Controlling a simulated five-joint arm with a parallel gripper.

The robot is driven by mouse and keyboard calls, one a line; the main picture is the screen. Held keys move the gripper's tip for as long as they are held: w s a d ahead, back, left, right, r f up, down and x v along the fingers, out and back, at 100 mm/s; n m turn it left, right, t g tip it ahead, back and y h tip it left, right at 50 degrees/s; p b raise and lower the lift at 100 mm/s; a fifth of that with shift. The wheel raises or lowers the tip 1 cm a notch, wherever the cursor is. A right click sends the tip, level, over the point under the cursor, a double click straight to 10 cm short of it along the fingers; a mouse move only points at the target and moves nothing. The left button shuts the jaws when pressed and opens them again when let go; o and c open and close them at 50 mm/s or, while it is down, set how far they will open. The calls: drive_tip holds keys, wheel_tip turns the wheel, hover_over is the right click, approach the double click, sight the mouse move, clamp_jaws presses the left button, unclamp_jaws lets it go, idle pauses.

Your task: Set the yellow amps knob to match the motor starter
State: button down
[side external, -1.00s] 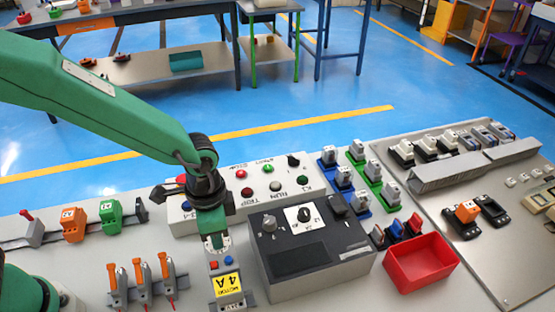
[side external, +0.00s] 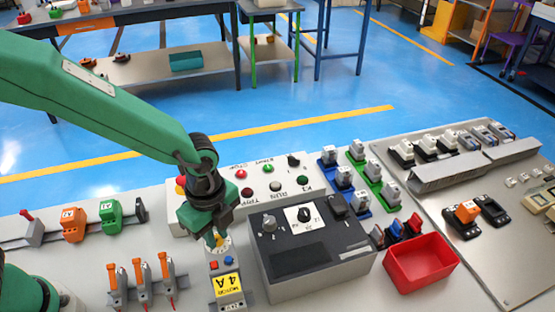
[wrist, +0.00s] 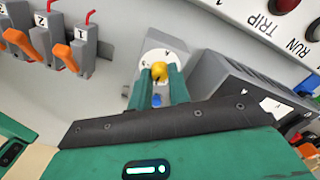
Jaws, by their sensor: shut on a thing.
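The yellow amps knob (wrist: 160,71) sits on a round white dial (wrist: 151,57) with dark marks too small to read for certain. My gripper (wrist: 162,78) is shut on the knob, one green finger on each side of it. In the side view my gripper (side external: 219,240) points down over the dial (side external: 222,250) and hides much of the knob. The motor starter (side external: 226,285) below the dial has blue and red buttons and a yellow label reading "MOTOR 4A". The knob's exact setting cannot be told.
A grey box with dials (side external: 310,250) stands close to the right of my gripper. A white panel with buttons (side external: 250,183) lies behind. Orange-handled levers (side external: 142,280) stand at left. A red bin (side external: 421,262) is further right.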

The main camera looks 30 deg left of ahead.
sight(217, 238)
drive_tip(key=m, duration=0.6)
drive_tip(key=shift+m, duration=0.3)
idle(0.4)
drive_tip(key=c, duration=1.3)
unclamp_jaws()
drive_tip(key=shift+r, duration=3.95)
